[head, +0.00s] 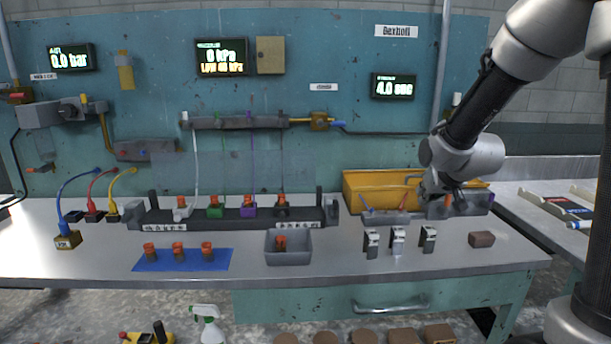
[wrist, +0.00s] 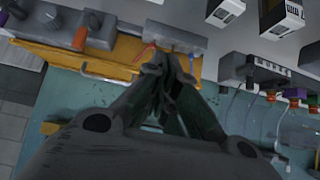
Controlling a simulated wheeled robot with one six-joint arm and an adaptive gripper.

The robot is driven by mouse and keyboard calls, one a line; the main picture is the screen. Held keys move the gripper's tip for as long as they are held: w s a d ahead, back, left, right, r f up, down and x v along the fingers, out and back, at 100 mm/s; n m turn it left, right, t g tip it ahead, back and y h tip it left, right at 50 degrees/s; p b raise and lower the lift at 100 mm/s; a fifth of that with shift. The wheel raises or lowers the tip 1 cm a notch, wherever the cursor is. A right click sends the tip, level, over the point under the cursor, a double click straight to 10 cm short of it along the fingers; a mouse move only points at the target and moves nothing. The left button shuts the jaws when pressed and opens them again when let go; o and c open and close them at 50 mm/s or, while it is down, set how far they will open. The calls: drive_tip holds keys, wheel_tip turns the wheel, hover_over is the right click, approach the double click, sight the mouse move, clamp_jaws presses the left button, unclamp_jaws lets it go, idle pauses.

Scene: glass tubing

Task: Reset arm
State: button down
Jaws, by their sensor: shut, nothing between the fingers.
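My arm reaches in from the upper right of the head view. My gripper (head: 441,190) is over the right part of the bench, in front of the yellow bin (head: 368,188). In the wrist view my gripper (wrist: 157,62) has its fingers together and holds nothing. The yellow bin (wrist: 105,62) and a grey holder (wrist: 166,38) lie beyond the fingertips there. In the head view the gripper hides part of the bin and the grey block beside it. Whether the fingertips touch anything is not clear.
A grey tray (head: 289,258) and a blue mat (head: 140,265) with orange-capped pieces stand at the front. Several small black-and-white clamps (head: 397,240) and a brown block (head: 481,239) sit right of them. A dark rack (head: 160,217) with coloured connectors stands behind.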

drive_tip(key=s+d+r+g, duration=0.1)
drive_tip(key=s+r, duration=0.3)
drive_tip(key=s, duration=1.2)
drive_tip(key=s+d+r+g, duration=0.1)
drive_tip(key=s+r+g, duration=0.2)
drive_tip(key=s, duration=1.2)
drive_tip(key=shift+s+d+r+g, duration=0.35)
drive_tip(key=shift+r+g, duration=0.05)
drive_tip(key=shift+r, duration=0.15)
